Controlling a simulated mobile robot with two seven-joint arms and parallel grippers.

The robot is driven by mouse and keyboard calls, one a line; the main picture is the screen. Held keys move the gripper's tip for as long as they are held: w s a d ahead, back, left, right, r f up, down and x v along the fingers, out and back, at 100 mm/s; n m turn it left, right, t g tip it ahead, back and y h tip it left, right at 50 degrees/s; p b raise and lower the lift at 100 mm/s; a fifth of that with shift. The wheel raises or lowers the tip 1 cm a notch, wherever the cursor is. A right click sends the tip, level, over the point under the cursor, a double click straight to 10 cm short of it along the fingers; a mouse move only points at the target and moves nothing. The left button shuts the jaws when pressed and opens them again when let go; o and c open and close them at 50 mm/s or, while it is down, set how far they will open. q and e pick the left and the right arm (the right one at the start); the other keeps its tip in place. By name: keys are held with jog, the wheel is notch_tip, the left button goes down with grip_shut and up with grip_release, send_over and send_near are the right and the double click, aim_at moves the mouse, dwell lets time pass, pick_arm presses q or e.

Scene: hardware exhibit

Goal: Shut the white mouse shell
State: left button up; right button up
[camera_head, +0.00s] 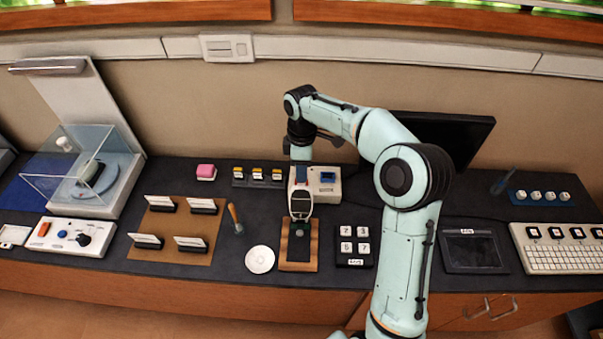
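A small wooden stand (299,263) lies on the dark counter near the middle of the head view. On it is what looks like the white mouse shell (301,206), raised upright from its rear with a pale rim and a dark inside. My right arm comes in from the lower right, bends over the counter and points down behind the shell. My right gripper (300,163) is small and partly lost against the things behind it. I cannot tell whether it touches the shell or how its fingers stand. My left gripper is not in view.
A white box with a blue part (325,183) stands close behind the shell. A white round disc (260,260) lies left of the stand, and a black keypad (354,247) right of it. A dark monitor (440,135) is behind my arm.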

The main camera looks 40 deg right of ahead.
jog(key=shift+f, duration=0.85)
grip_shut()
dwell(0.9)
